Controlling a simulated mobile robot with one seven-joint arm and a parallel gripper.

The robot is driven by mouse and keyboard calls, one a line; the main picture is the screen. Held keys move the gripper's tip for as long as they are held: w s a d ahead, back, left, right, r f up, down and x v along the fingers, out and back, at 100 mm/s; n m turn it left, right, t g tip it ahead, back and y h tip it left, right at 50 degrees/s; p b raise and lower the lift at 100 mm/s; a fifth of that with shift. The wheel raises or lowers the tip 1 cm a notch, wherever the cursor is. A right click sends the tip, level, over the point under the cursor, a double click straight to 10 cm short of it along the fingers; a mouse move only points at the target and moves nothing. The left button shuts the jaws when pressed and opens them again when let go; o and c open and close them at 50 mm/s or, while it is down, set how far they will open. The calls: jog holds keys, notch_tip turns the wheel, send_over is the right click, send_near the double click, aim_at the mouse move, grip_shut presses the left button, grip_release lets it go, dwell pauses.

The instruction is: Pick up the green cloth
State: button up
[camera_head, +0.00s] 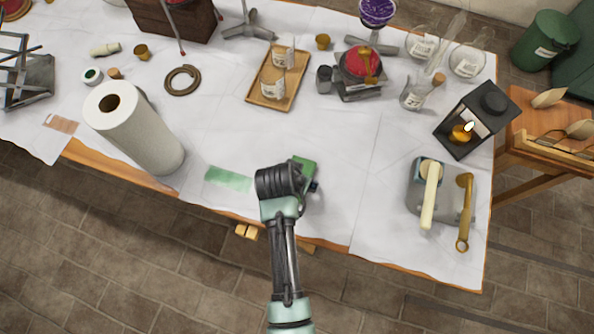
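A green item (305,166), which looks like the green cloth, shows at the far right side of my arm's end, over the white-covered table (330,220). My gripper (308,184) is beside and partly over it, near the table's front edge. The wrist hides most of the fingers and part of the cloth. I cannot tell whether the fingers are open or shut, or whether they touch the cloth. A flat, pale green patch (228,179) lies on the table cover to the left of my wrist; it looks like a stain.
A paper roll (140,130) stands at the left. A wooden tray (262,98) with glass jars, a red item on a stand (360,67) and flasks (413,96) stand farther back. A lantern (477,120) and a grey tray with tools (418,205) are at the right.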

jog(key=shift+f, duration=0.2)
jog(key=c, duration=1.1)
jog(key=shift+r, duration=0.15)
notch_tip(320, 180, up, 10)
jog(key=shift+f, duration=0.1)
